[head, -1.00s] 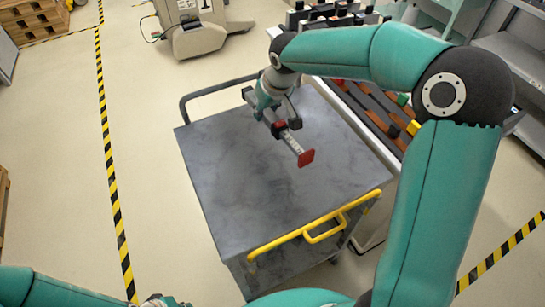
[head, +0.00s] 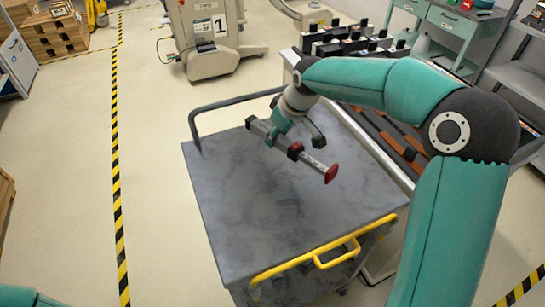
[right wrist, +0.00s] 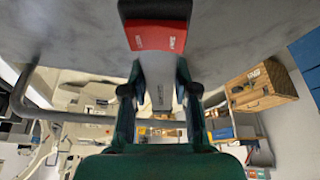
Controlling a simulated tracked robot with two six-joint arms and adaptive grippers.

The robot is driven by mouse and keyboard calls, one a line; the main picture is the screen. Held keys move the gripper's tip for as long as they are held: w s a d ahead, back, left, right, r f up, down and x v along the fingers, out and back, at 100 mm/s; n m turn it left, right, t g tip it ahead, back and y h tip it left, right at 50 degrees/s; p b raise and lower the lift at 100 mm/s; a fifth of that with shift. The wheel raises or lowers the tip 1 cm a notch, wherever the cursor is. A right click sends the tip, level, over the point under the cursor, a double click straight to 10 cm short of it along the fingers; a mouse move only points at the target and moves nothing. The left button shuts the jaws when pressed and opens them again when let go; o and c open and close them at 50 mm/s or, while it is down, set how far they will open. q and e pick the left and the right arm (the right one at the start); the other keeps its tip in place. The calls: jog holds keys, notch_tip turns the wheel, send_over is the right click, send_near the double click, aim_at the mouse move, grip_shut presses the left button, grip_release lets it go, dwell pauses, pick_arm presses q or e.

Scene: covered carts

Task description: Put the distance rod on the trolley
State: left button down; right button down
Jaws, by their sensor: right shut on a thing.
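The distance rod (head: 315,164) is a slim grey bar with a red end and dark parts along it. My right gripper (head: 297,150) is shut on it, over the grey top of the trolley (head: 250,215). The rod slants with its red end toward the lower right. I cannot tell whether it touches the top. In the right wrist view the rod (right wrist: 157,70) lies between the two fingers, its red end foremost against the grey surface. The trolley has a yellow handle in front and a grey rail behind. My left gripper is out of frame.
A workbench with a rack of black-topped parts (head: 350,40) stands along the trolley's right side. A grey-white machine (head: 205,35) stands behind on the floor. The trolley top is otherwise bare. Open floor with striped tape (head: 118,180) lies to the left.

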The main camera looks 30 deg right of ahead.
aim_at(273, 159)
jog(key=shift+f, duration=3.45)
jog(key=shift+f, duration=0.1)
jog(key=c, duration=0.9)
grip_release()
jog(key=v, duration=1.2)
